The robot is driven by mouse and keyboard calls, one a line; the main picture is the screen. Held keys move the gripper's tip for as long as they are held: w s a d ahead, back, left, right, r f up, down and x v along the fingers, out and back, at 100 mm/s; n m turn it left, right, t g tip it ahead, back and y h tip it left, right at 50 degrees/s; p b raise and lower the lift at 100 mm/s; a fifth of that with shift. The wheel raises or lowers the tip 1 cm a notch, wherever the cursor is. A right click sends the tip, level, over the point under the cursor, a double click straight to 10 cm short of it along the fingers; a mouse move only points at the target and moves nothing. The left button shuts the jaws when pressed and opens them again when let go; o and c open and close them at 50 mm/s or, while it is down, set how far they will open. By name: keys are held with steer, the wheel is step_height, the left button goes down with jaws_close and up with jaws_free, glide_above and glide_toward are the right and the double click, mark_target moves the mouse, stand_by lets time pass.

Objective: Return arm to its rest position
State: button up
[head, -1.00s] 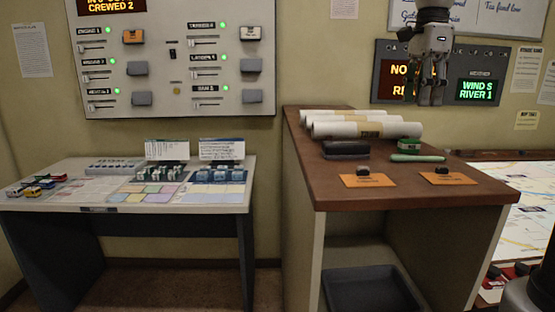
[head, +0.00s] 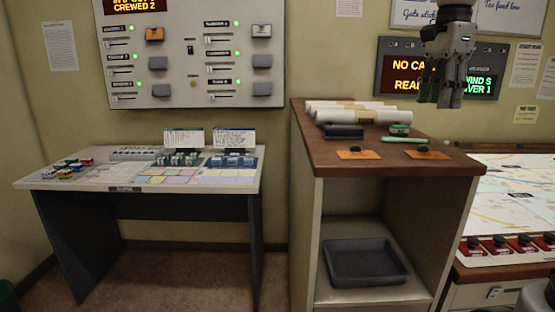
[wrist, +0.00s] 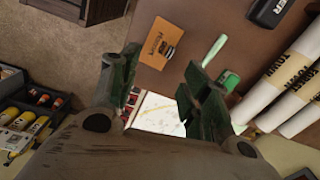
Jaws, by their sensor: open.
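My gripper (head: 438,97) hangs at the upper right in the head view, in the air above and to the right of the brown cabinet top (head: 455,161). Its fingers point down. In the wrist view my gripper (wrist: 160,88) has its two fingers spread apart with nothing held between them. Below them show the cabinet top, an orange card with a small dark knob (wrist: 168,50), a green marker (wrist: 215,48) and a map with red items at its edge.
White paper rolls (head: 350,115) and a black eraser-like block (head: 344,132) lie on the cabinet. A dark tray (head: 365,263) sits on its lower shelf. A desk (head: 240,185) with toy vehicles and cards stands left. A lit map table (head: 520,200) with red buttons is right.

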steer(key=s+d+f+n+t, duration=0.2)
steer(key=s+f+n+t, duration=0.1)
steer(key=s+f+n, duration=1.3)
steer(key=shift+s+f+t, duration=0.4)
steer(key=shift+s+f, duration=0.55)
